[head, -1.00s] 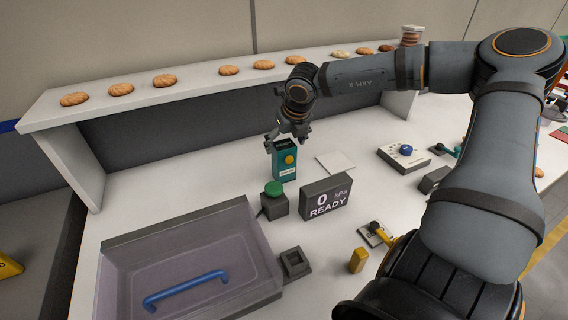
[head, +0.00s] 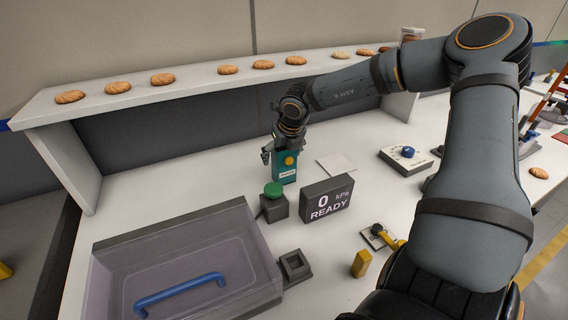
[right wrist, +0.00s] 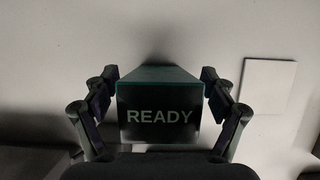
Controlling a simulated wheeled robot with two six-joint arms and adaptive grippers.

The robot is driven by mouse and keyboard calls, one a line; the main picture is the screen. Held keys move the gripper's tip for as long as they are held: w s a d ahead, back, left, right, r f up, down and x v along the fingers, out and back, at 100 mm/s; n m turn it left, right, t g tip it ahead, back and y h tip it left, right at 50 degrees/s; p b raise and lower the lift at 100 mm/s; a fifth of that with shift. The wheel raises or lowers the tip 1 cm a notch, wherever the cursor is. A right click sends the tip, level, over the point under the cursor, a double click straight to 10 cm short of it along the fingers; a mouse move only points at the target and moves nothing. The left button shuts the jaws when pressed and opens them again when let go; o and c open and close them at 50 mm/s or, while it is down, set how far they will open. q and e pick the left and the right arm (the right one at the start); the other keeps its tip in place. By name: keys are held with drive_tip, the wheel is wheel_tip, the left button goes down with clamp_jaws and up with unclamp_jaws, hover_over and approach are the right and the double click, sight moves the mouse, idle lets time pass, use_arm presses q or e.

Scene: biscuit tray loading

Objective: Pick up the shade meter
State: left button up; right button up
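The shade meter is a teal upright block (head: 285,170) with a yellow button and a white label on its front. It stands on the white worktop, behind the green button box. In the right wrist view its dark top screen (right wrist: 160,117) reads READY. My right gripper (head: 283,150) is over the top of the meter, pointing down. In the right wrist view its fingers (right wrist: 159,76) are open, one on each side of the meter, with narrow gaps beside it. My left gripper is not in view.
A green button (head: 273,189) on a grey box and a display (head: 326,199) reading 0 kPa READY stand in front of the meter. A clear-walled bin (head: 250,235) is front left. A shelf (head: 200,82) with several biscuits runs behind. A white tile (head: 336,163) lies right.

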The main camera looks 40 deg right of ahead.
drive_tip(key=c, duration=1.4)
drive_tip(key=shift+c, duration=0.2)
